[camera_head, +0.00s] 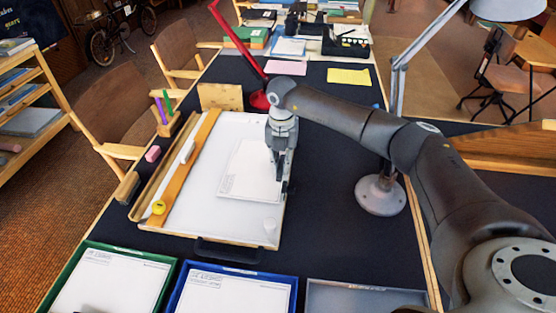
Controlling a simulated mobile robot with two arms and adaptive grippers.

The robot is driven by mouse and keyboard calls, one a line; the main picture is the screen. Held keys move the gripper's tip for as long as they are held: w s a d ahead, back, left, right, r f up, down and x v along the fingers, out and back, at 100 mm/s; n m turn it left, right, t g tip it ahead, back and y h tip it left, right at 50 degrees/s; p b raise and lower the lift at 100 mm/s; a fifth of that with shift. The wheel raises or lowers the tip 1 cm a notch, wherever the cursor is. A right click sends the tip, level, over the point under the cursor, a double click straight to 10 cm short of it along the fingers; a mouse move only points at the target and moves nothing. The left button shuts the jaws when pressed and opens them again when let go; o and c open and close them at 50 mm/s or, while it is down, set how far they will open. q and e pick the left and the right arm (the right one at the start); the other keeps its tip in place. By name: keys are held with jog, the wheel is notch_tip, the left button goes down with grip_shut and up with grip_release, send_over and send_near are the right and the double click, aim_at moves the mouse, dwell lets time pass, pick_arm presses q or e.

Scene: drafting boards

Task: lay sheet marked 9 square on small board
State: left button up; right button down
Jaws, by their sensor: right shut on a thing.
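A white sheet (246,172) with small print along its left side is over the white face of a drafting board (205,217). The print is too small to read, so I cannot tell its number. My right gripper (283,187) points down at the sheet's right edge and is shut on the sheet there. The gripper hides part of that edge. The sheet looks roughly in line with the board, but I cannot tell whether it lies fully flat. My left gripper is not in view.
A wooden straightedge (186,165) lies along the board's left side, with a yellow round thing (158,207) near its lower end. Green (170,262), blue (293,284) and grey trays (365,296) line the front. A lamp base (380,196) stands right.

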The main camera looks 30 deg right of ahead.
jog(key=shift+f, duration=0.4)
dwell(0.8)
jog(key=c, duration=1.3)
grip_release()
jog(key=shift+c, duration=0.2)
notch_tip(320, 180, up, 12)
